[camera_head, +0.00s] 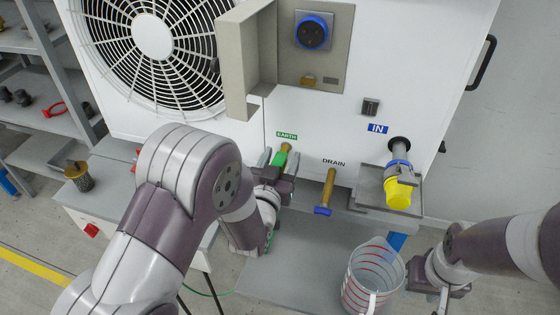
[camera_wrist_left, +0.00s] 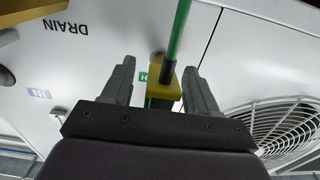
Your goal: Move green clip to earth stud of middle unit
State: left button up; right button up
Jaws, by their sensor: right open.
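The green clip (camera_head: 280,158) sits at the brass earth stud (camera_head: 286,147) just below the green EARTH label (camera_head: 286,135) on the white unit. My left gripper (camera_head: 279,164) is around the clip, one finger on each side. In the left wrist view, the fingers (camera_wrist_left: 160,90) are spread. A green rod-like part with a dark end (camera_wrist_left: 175,45) and a brass piece (camera_wrist_left: 163,80) lie between them, with a gap beside the left finger. Whether the clip still bites the stud is unclear. My right gripper (camera_head: 441,293) is open and empty, low at the right beside the jug.
A brass drain pipe with a blue end (camera_head: 327,190) and a yellow-capped IN fitting (camera_head: 398,190) stick out to the right. A clear jug (camera_head: 373,275) stands on the grey shelf (camera_head: 300,260). An open grey cover (camera_head: 247,60) juts out above. A fan grille (camera_head: 150,45) is at the upper left.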

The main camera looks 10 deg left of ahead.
pick_arm(q)
jog(key=s+p, duration=0.1)
jog(key=s, duration=1.1)
jog(key=shift+s+a+p, duration=0.2)
jog(key=shift+s+p, duration=0.1)
jog(key=shift+s, duration=0.05)
